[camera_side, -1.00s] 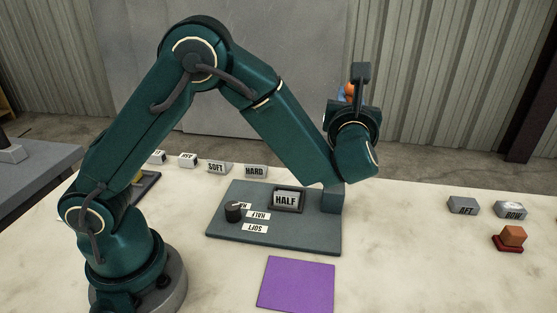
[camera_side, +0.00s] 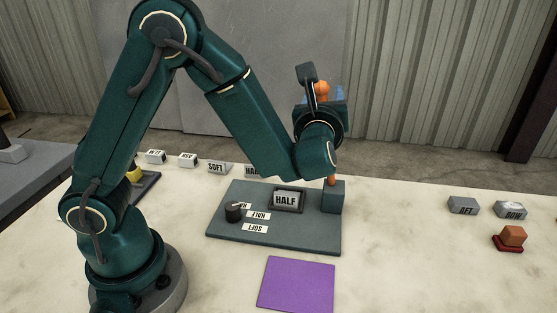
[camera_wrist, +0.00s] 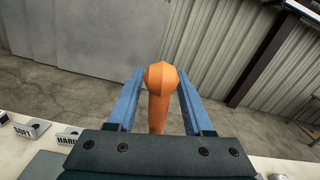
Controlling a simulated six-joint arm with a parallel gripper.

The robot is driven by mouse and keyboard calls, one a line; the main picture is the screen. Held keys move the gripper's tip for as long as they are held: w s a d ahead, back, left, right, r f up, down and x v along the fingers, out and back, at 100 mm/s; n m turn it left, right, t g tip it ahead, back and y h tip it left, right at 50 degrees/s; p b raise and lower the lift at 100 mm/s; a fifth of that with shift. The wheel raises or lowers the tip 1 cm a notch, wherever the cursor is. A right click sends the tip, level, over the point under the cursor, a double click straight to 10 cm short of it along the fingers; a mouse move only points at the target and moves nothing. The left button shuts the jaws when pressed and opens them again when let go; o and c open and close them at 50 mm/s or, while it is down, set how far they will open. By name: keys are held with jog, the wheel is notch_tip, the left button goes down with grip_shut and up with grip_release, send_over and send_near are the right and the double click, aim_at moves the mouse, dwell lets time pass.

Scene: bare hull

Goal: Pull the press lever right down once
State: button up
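The press lever (camera_wrist: 158,115) is an orange rod with a faceted knob on top. In the side view its knob (camera_side: 322,88) shows beside my wrist, its foot shows at a dark block on the panel's right end, and my wrist hides the middle. My gripper (camera_wrist: 160,75) has two blue fingers, one on each side of the lever, with a gap to the rod on both sides. It is open around the lever. In the side view the fingers are mostly hidden behind the wrist. The lever looks nearly upright.
The grey panel (camera_side: 222,222) carries a black dial (camera_side: 233,211) and a framed HALF display (camera_side: 286,199). Labelled blocks, such as SOFT (camera_side: 217,168), stand behind it. A purple mat (camera_side: 297,285) lies in front. An orange block (camera_side: 513,234) sits at the right.

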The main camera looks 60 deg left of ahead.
jog(key=v, duration=0.5)
dwell(0.5)
